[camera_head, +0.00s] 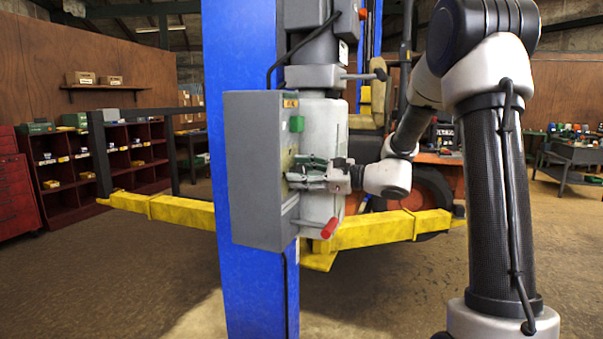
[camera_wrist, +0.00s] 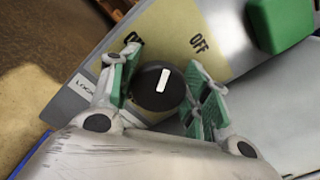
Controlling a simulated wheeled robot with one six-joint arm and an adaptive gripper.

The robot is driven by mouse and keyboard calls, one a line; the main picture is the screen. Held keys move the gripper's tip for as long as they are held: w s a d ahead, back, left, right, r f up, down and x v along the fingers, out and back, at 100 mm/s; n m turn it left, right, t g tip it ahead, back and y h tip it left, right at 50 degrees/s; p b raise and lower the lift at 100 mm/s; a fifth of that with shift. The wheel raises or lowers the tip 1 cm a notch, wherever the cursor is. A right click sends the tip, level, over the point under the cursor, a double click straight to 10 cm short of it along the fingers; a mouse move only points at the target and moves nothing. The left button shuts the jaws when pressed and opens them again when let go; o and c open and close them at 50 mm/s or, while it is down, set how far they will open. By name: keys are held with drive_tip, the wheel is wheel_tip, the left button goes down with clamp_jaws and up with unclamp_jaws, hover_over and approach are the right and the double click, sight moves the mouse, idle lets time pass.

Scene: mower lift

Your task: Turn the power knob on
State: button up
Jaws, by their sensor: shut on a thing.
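The power knob (camera_wrist: 152,97) is round and black with a white pointer mark, on the panel of a grey control box (camera_head: 252,170). In the wrist view the mark points up, between the "OFF" label and a partly covered label at the upper left that seems to read "ON". My gripper (camera_head: 298,172) reaches the box's panel side from the right. Its green-padded fingers (camera_wrist: 165,75) are shut on the knob, one on each side. In the head view the knob is hidden by the gripper and the box's edge.
A green button (camera_head: 297,124) sits above the knob. A red-tipped lever (camera_head: 328,229) sticks out below my gripper, and a black-tipped lever (camera_head: 378,73) above. A blue post (camera_head: 225,70) carries the box. Yellow lift arms (camera_head: 385,229) spread low on both sides.

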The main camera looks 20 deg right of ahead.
drive_tip(key=n, duration=0.5)
drive_tip(key=shift+s+f+n, duration=0.1)
drive_tip(key=shift+n, duration=0.2)
drive_tip(key=n, duration=0.5)
drive_tip(key=shift+f, duration=0.15)
drive_tip(key=shift+n, duration=0.4)
drive_tip(key=o, duration=1)
drive_tip(key=v, duration=1.2)
